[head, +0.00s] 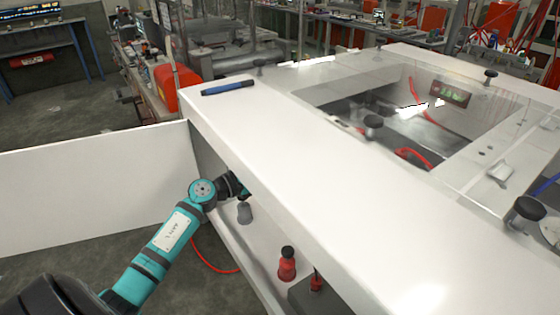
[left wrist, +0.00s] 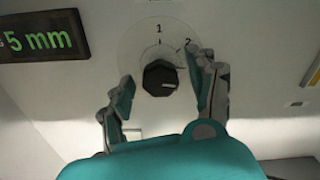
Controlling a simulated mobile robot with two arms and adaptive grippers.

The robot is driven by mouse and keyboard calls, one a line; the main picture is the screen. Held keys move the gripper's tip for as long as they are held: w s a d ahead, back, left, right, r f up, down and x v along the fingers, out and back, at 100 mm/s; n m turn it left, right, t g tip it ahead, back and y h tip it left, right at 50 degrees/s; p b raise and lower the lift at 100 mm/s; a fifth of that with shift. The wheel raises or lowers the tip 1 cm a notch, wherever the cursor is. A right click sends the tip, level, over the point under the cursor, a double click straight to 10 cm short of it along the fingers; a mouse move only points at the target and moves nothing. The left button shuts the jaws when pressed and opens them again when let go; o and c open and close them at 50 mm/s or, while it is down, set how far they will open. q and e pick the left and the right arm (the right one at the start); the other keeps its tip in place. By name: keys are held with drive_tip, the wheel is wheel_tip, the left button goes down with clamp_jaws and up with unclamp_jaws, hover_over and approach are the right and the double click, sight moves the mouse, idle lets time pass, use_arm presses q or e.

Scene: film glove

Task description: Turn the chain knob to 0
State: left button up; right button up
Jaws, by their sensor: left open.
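The chain knob (left wrist: 160,78) is a black round knob on a pale panel in the left wrist view. A dial ring with the marks 1 and 2 surrounds it. The 1 stands above the knob and the 2 to its upper right. A light pointer line on the knob seems to point right, toward the 2 side. My left gripper (left wrist: 160,92) is open, with one finger on each side of the knob and gaps visible on both sides. In the head view my left arm (head: 202,190) reaches under the white machine top, which hides the knob and fingertips.
The white machine (head: 270,140) has an overhanging top edge. A blue marker (head: 228,87) lies on it. A white panel (head: 90,185) stands at left. A red-capped fitting (head: 287,265) sits on the lower shelf.

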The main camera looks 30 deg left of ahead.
use_arm(q)
drive_tip(key=shift+w+d, duration=0.2)
drive_tip(key=shift+w, duration=0.25)
drive_tip(key=shift+c, duration=0.2)
drive_tip(key=c, duration=1.2)
drive_tip(key=shift+o, duration=0.2)
